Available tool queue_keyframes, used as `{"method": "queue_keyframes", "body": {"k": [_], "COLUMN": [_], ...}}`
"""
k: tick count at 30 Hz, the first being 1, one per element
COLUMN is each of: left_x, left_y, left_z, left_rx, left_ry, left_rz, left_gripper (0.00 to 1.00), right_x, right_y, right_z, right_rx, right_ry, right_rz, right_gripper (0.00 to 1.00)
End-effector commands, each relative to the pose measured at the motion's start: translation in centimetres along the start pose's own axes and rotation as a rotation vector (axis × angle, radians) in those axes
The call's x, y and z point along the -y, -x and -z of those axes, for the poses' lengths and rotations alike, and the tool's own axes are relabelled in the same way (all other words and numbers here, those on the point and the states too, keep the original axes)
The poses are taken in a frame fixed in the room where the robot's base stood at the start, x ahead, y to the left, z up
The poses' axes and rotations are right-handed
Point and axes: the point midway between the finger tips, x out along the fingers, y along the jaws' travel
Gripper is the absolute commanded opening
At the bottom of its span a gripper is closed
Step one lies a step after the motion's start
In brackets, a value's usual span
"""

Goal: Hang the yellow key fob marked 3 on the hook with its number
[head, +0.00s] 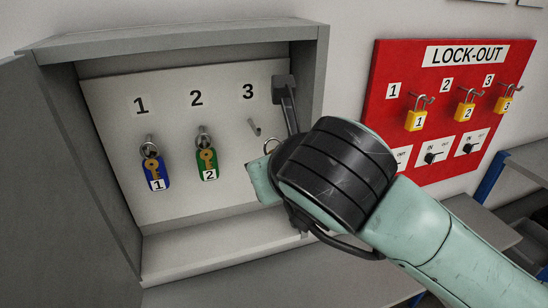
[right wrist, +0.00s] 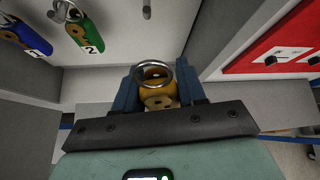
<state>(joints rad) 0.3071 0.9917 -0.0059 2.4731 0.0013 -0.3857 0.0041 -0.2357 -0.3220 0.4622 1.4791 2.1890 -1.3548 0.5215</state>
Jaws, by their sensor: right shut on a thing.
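My right gripper (right wrist: 157,90) is shut on the yellow key fob (right wrist: 158,104), which has a brass key and a metal ring (right wrist: 153,64). The ring stands up between the fingers at the top; the fob's number is hidden. In the head view only the ring (head: 270,146) shows beside my wrist. The hook under number 3 (head: 255,128) is bare, on the cabinet's back panel, above and slightly left of the ring. The ring and hook are apart. The hook's tip also shows at the top of the right wrist view (right wrist: 147,9). My left gripper is not in view.
A blue fob (head: 154,172) hangs on hook 1 and a green fob (head: 207,164) on hook 2. The cabinet's side wall (head: 312,80) stands close right of hook 3. A red lock-out board (head: 388,75) with yellow padlocks is further right.

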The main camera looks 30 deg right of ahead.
Motion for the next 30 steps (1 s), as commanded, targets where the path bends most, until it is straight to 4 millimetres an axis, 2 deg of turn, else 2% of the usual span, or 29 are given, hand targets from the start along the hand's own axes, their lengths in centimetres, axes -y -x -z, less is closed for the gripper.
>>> {"method": "queue_keyframes", "body": {"k": [30], "left_x": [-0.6], "left_y": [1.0], "left_z": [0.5], "left_rx": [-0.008], "left_ry": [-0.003], "left_rz": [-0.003], "left_gripper": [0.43], "right_x": [0.2], "right_y": [-5.3], "right_z": [-3.0], "right_rx": [0.0], "right_ry": [0.0], "right_rz": [0.001], "right_gripper": [0.1]}}
